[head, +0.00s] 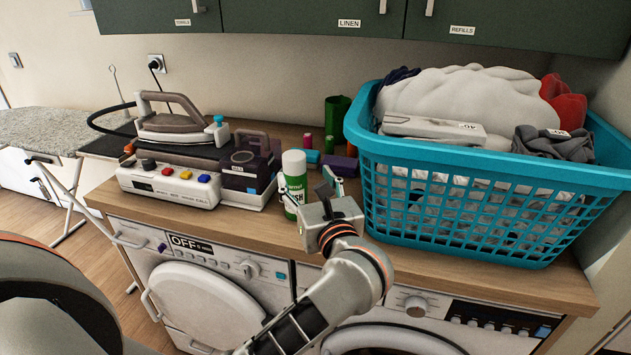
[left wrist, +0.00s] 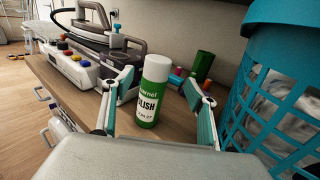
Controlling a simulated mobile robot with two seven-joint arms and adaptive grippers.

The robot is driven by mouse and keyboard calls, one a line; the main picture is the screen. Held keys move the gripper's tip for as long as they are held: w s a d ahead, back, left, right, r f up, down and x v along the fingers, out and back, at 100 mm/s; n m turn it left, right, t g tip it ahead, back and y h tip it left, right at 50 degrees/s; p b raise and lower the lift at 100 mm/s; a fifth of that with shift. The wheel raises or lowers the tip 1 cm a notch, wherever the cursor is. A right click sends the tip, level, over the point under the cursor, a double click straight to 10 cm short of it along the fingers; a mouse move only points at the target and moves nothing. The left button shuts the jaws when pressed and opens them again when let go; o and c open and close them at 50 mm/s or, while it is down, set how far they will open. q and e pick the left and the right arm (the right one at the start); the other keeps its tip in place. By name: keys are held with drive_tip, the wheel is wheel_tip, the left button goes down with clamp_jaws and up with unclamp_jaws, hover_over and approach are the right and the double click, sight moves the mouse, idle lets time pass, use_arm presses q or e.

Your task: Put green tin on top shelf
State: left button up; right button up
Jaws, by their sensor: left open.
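A green tin with a white upper part and a label ending in "LISH" (head: 293,180) stands upright on the wooden counter. It also shows in the left wrist view (left wrist: 152,92). My left gripper (head: 316,190) is open in front of it. In the left wrist view the tin stands between the two spread fingers (left wrist: 158,82), apart from both as far as I can tell. A darker green cylinder (head: 337,116) stands farther back by the wall. Dark green cupboards (head: 290,16) hang above; no open shelf is clearly visible. My right gripper is not in view.
A blue laundry basket (head: 470,205) stands close on the right. An iron (head: 172,122) and its base unit (head: 170,190) are on the left. Small colored items (head: 312,157) lie behind the tin. Washing machines (head: 205,290) are under the counter (head: 500,278).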

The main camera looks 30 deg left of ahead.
sight(298, 169)
use_arm(q)
drive_tip(key=shift+w+a, duration=0.25)
drive_tip(key=shift+w, duration=0.1)
drive_tip(key=shift+x, duration=0.9)
drive_tip(key=shift+s+a+f+p+x, duration=0.1)
drive_tip(key=shift+f+x, duration=0.05)
drive_tip(key=shift+x, duration=0.7)
drive_tip(key=shift+s+a+f+p+x, duration=0.1)
drive_tip(key=shift+x, duration=0.8)
drive_tip(key=shift+s+f+p+x, duration=0.1)
drive_tip(key=shift+f+x, duration=0.05)
drive_tip(key=shift+x, duration=0.7)
drive_tip(key=c, duration=1.6)
clamp_jaws()
drive_tip(key=shift+r, duration=0.1)
